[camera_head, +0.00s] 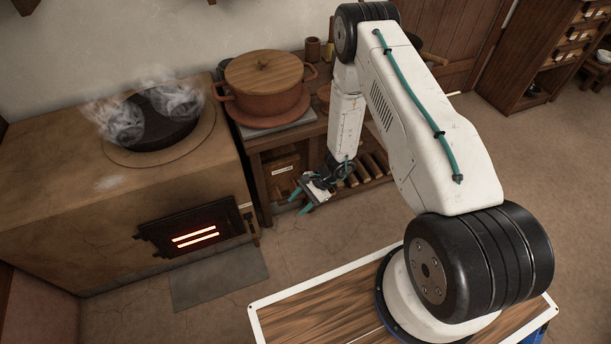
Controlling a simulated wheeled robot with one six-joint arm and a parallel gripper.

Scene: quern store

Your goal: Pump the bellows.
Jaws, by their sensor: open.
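I cannot make out the bellows for certain in the head view. A brown stove (75,215) stands at the left, with a dark firebox door (160,238) and two glowing slots in its front. A small narrow fitting (251,222) shows at the stove's front right corner, too small to identify. My gripper (299,201) is open, its teal fingers apart with nothing between them. It hangs in front of the wooden shelf, to the right of the stove and the small fitting. My arm hides part of the shelf's right side.
A steaming dark pan (150,132) sits on the stove. A lidded clay pot (265,98) stands on the wooden shelf (290,136). A grey mat (222,279) lies before the stove. Open floor (565,170) shows at the right, by a dark cabinet (520,65).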

